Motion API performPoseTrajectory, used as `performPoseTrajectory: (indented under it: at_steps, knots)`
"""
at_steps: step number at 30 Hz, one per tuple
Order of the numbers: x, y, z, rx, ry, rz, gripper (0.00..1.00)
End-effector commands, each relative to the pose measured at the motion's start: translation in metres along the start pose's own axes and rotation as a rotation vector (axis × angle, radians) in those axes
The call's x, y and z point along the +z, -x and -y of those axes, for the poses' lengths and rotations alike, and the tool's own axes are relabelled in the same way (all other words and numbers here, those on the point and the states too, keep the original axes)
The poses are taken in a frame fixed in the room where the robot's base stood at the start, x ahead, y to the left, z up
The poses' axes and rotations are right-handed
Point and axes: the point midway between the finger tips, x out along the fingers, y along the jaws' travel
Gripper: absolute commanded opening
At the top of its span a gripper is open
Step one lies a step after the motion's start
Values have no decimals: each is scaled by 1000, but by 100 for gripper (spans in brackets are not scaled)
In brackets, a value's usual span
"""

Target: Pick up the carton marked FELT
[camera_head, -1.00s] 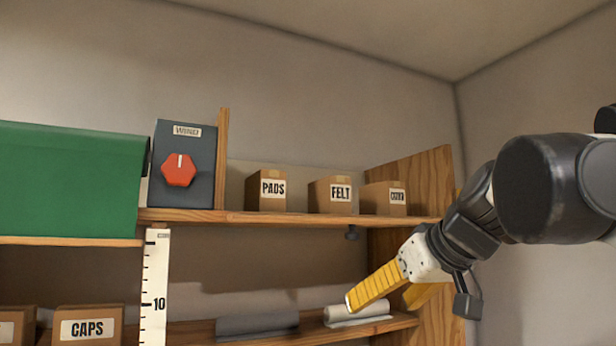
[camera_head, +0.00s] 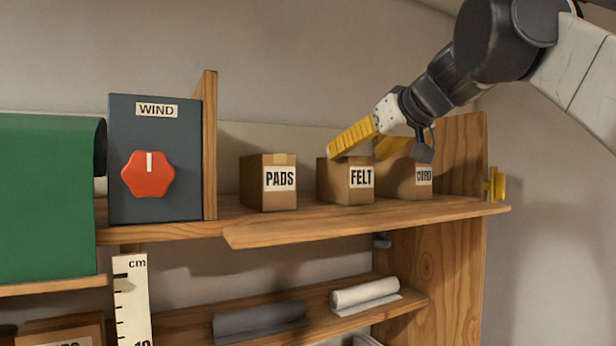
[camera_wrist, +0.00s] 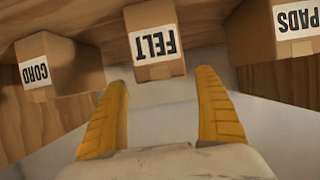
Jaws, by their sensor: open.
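The FELT carton (camera_head: 345,183) is a small brown box with a white label. It stands on the upper wooden shelf, between the PADS carton (camera_head: 267,183) and the CORD carton (camera_head: 404,181). My gripper (camera_head: 356,149) has yellow fingers and is open and empty, at the top of the FELT carton in the head view. In the wrist view the FELT carton (camera_wrist: 153,43) appears upside down, ahead of and between the spread fingers (camera_wrist: 162,108). I cannot tell whether a finger touches the carton.
The PADS and CORD cartons stand close on either side. A wooden upright (camera_head: 210,145) and a dark WIND box (camera_head: 155,205) with a red knob are at the left. The shelf (camera_head: 365,218) has a front board. A pale roll (camera_head: 364,293) lies on the lower shelf.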

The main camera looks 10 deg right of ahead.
Motion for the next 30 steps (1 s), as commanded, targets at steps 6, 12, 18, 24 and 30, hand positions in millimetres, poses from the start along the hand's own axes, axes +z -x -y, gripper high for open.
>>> performPoseTrajectory:
  at_steps: [6,12,18,24,30]
  knots:
    - [-3,-26,3,-1,1,0,81]
    - [-2,-51,3,0,0,0,81]
    - [0,-54,3,1,-1,0,81]
    - [0,-54,3,0,-1,0,36]
    - [-1,-54,3,0,-1,0,15]
